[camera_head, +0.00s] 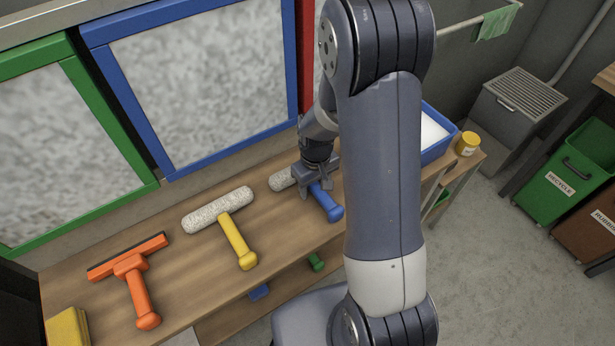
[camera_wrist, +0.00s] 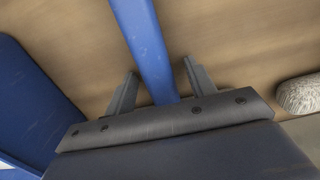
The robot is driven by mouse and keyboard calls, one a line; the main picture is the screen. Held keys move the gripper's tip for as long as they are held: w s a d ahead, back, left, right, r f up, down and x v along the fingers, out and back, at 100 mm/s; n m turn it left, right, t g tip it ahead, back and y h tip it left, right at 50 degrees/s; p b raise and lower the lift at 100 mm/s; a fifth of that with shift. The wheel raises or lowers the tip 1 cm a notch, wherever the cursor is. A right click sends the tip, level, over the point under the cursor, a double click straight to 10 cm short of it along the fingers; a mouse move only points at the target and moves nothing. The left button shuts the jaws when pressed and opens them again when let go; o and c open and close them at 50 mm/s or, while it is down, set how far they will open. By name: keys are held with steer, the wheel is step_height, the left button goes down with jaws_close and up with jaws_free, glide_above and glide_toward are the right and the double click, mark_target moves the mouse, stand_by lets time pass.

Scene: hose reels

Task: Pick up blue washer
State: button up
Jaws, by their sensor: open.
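The blue washer lies on the wooden bench, with a blue handle (camera_head: 330,206) and a fluffy white roller head (camera_head: 281,180) that my arm partly hides. My gripper (camera_head: 318,190) is at the handle, near the roller end. In the wrist view the two fingers of my gripper (camera_wrist: 160,80) are apart, with the blue handle (camera_wrist: 145,45) running between them. I see bench on both sides of the handle between the fingers. I cannot tell whether either finger touches it.
On the bench (camera_head: 185,265) are a yellow-handled washer (camera_head: 236,240) and an orange squeegee (camera_head: 138,288) to the left. A blue bin (camera_head: 437,135) and yellow jar (camera_head: 467,143) stand to the right. Framed panels (camera_head: 200,75) rise behind. A fluffy roller (camera_wrist: 300,95) shows in the wrist view.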

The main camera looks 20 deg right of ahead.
mark_target(315, 184)
steer(key=shift+c, duration=0.4)
steer(key=c, duration=1.1)
steer(key=shift+o, duration=0.2)
steer(key=shift+r, duration=0.15)
step_height(315, 184, up, 10)
steer(key=shift+f, duration=0.1)
steer(key=o, duration=0.4)
steer(key=c, duration=0.3)
